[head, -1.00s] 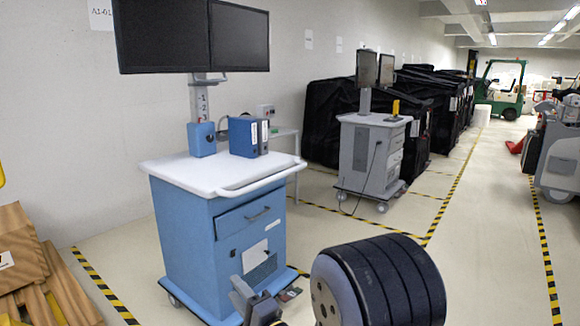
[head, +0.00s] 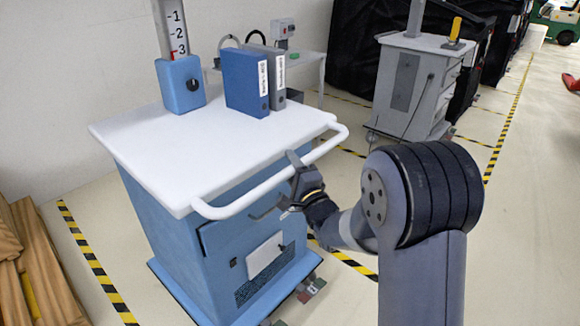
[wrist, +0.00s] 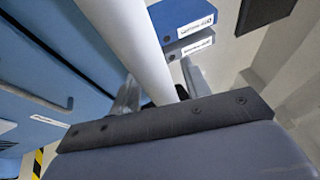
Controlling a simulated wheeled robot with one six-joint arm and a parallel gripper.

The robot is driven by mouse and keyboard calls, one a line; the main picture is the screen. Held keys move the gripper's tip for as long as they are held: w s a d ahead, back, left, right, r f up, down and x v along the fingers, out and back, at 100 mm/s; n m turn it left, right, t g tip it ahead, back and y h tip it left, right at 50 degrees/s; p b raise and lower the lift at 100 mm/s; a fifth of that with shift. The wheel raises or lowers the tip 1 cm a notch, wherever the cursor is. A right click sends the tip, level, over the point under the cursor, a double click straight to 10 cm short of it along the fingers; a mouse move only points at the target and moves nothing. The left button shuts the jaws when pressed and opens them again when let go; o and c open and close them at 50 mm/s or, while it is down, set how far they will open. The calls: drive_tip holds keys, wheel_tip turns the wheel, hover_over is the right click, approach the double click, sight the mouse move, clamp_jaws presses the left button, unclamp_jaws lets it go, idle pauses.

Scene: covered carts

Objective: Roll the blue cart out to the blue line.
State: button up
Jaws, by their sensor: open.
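The blue cart (head: 170,235) stands left of centre in the head view, with a white top (head: 135,140) and a white push handle (head: 235,208) along its front. My gripper (head: 290,180) is at the handle, right of its middle, with its jaws open. In the wrist view, the handle bar (wrist: 130,40) passes between the two fingers of my gripper (wrist: 160,90), and a gap shows beside it. Whether a finger touches the bar I cannot tell. A blue binder (head: 247,80) and a grey binder (head: 273,72) stand on the cart top. No blue line is visible.
A grey cart (head: 410,85) stands behind to the right, near black covered carts (head: 500,30). Yellow-black tape (head: 95,265) marks the floor. Floor to the right is clear.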

drive_tip(key=shift+w+a+r, duration=0.1)
drive_tip(key=shift+w+r, duration=0.05)
drive_tip(key=shift+w, duration=0.4)
drive_tip(key=shift+c, duration=0.3)
clamp_jaws()
